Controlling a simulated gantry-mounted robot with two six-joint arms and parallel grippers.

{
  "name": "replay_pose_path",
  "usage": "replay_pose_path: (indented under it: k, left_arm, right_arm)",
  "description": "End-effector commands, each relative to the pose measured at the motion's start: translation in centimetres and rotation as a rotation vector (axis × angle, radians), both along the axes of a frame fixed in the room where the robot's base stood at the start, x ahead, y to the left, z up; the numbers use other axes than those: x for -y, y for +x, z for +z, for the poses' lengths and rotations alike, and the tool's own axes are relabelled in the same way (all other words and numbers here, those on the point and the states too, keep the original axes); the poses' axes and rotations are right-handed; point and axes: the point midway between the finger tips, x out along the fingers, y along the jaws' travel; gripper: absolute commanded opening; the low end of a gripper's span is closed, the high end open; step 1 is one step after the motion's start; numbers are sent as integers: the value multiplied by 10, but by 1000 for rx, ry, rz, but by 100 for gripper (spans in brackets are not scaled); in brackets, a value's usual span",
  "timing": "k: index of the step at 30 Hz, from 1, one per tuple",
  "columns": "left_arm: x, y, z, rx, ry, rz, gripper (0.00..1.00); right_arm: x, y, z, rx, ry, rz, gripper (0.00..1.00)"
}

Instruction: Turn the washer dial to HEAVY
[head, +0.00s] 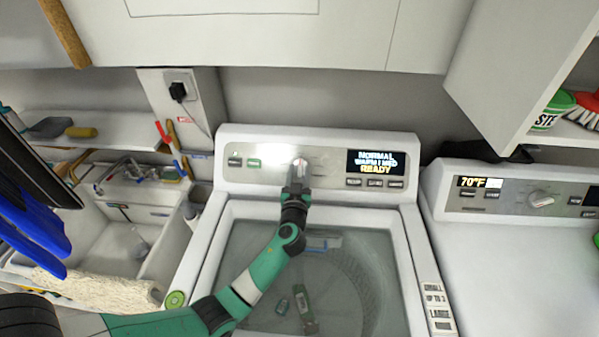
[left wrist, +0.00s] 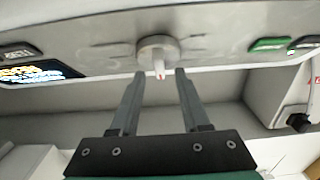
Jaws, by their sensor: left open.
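The washer dial (head: 299,162) is a round grey knob on the washer's control panel (head: 225,175), left of the display. My left gripper (head: 298,178) reaches up to the dial from below and partly covers it in the head view. In the left wrist view, which shows the panel upside down, the dial (left wrist: 157,48) has a narrow raised grip with a red mark. The open fingertips (left wrist: 160,74) are on either side of that grip, with visible gaps; I cannot tell their exact depth. The washer display (head: 376,162) reads NORMAL, a WARM line and READY. My right gripper is not in view.
Buttons lie left of the dial, including a green one (head: 254,163), and below the display. The washer's glass lid (head: 365,290) is under my arm. A dryer (head: 500,245) with its own dial (head: 541,199) stands to the right. Cabinets hang above; a sink (head: 110,250) is left.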

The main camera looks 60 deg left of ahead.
Motion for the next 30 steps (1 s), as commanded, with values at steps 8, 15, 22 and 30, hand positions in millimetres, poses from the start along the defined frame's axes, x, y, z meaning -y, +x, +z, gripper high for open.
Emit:
replay_pose_path:
  k: [8, 15, 22, 30]
  left_arm:
    - [-7, 4, 0, 1, -1, -1, 46]
    - [-7, 4, 0, 1, -1, -1, 16]
    - [-7, 4, 0, 1, -1, 0, 0]
    - [-7, 4, 1, -7, 4, -7, 0]
  right_arm:
    - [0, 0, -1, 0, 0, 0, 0]
    - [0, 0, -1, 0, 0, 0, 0]
    - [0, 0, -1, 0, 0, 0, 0]
    - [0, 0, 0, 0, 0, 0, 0]
